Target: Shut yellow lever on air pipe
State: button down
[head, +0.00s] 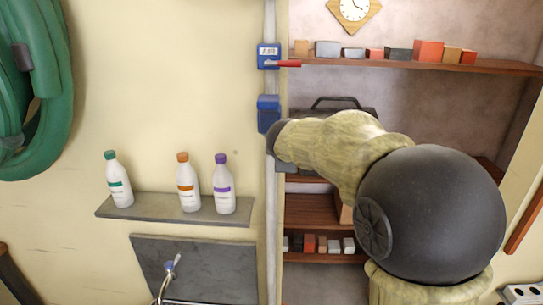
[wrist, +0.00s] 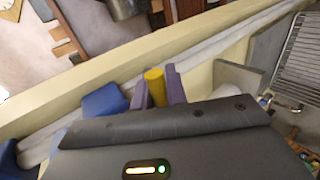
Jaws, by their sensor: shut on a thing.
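In the wrist view, a yellow lever (wrist: 155,86) stands between the two purple fingers of my gripper (wrist: 157,80), which are closed on it. A blue valve body (wrist: 102,101) is just left of the fingers, along a pale pipe (wrist: 205,55). In the head view, the pipe (head: 270,215) runs down the wall. It carries a blue unit with a red lever (head: 289,64) and a blue box (head: 268,113) below it. My arm hides the gripper and the yellow lever in the head view. The lever's angle to the pipe is hard to tell.
A grey shelf (head: 150,211) with several white bottles is left of the pipe, above a dark panel and tap (head: 169,264). Wooden shelves (head: 420,62) with small blocks stand right. A green hose (head: 50,100) hangs far left. Bare wall lies between hose and pipe.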

dwell(0.3)
jog(key=c, duration=1.4)
grip_release()
jog(key=b+v, duration=0.4)
jog(key=v, duration=1.3)
jog(key=shift+a, duration=0.15)
jog(key=shift+s+r, duration=0.1)
